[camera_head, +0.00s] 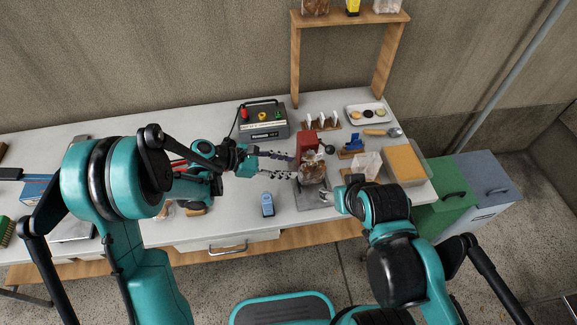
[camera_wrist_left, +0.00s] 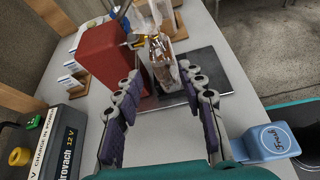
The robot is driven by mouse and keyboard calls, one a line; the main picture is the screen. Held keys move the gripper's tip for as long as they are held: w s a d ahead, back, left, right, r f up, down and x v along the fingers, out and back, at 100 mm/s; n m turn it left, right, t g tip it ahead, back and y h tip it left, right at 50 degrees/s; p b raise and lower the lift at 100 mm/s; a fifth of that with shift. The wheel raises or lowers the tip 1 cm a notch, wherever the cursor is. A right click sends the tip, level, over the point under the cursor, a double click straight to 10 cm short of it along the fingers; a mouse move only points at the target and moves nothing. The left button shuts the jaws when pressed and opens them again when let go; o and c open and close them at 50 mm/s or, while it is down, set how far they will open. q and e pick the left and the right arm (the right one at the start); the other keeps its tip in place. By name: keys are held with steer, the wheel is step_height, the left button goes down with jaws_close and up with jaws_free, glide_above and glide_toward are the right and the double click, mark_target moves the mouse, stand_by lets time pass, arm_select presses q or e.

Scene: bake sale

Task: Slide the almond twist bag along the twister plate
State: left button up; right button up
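The almond twist bag (camera_head: 313,167), clear with brown contents, stands upright on the dark twister plate (camera_head: 311,200), beside the red twister body (camera_head: 308,144). In the left wrist view the bag (camera_wrist_left: 160,62), plate (camera_wrist_left: 221,72) and red body (camera_wrist_left: 104,58) lie ahead. My left gripper (camera_head: 277,165) is open, its fingers pointing at the bag from the left. In the left wrist view its fingertips (camera_wrist_left: 160,72) are spread, with the bag between or just beyond them; contact is unclear. My right gripper (camera_head: 326,197) is at the plate's right side, partly hidden by its arm.
A wooden shelf frame (camera_head: 296,60) rises behind.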

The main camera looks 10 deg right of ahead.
mark_target(312, 169)
arm_select(q)
steer(key=shift+d+f+n+h, duration=0.3)
steer(key=shift+d+f+n, duration=0.1)
steer(key=shift+d+f, duration=0.1)
steer(key=b+x, duration=0.2)
steer(key=x, duration=0.5)
steer(key=shift+s+d, duration=0.1)
steer(key=shift+d, duration=0.3)
steer(key=c, duration=0.6)
steer(key=shift+s+b, duration=1.05)
steer(key=shift+s, duration=2.05)
steer(key=shift+b, duration=0.4)
stand_by(1.2)
